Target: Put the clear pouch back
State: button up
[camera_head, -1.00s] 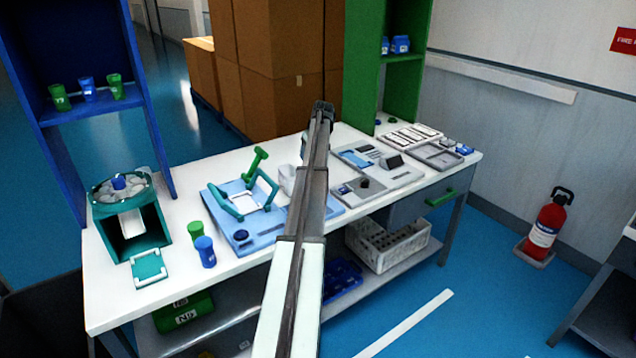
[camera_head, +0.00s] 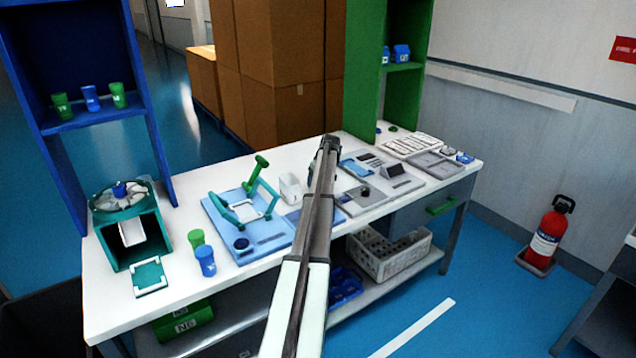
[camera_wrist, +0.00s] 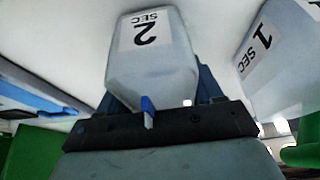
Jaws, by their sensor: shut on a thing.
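My gripper (camera_wrist: 160,106) is shut, with a pale, cloudy piece marked "2 SEC" (camera_wrist: 180,75) between its dark blue fingers. It looks like the clear pouch, but I cannot be sure. A small blue tab (camera_wrist: 148,112) shows at its lower edge. A similar piece marked "1 SEC" (camera_wrist: 285,70) is to its right, apart from my fingers. In the head view my gripper (camera_head: 330,142) is over the back middle of the white table (camera_head: 110,290). What it holds is too small to tell there.
At the left are a teal box (camera_head: 155,250) and a green cup (camera_head: 197,238). A green shelf (camera_head: 408,95) rises at the back right.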

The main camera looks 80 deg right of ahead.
jog(key=shift+f, duration=0.45)
jog(key=o, duration=1)
jog(key=shift+f, duration=0.1)
jog(key=v, duration=1.2)
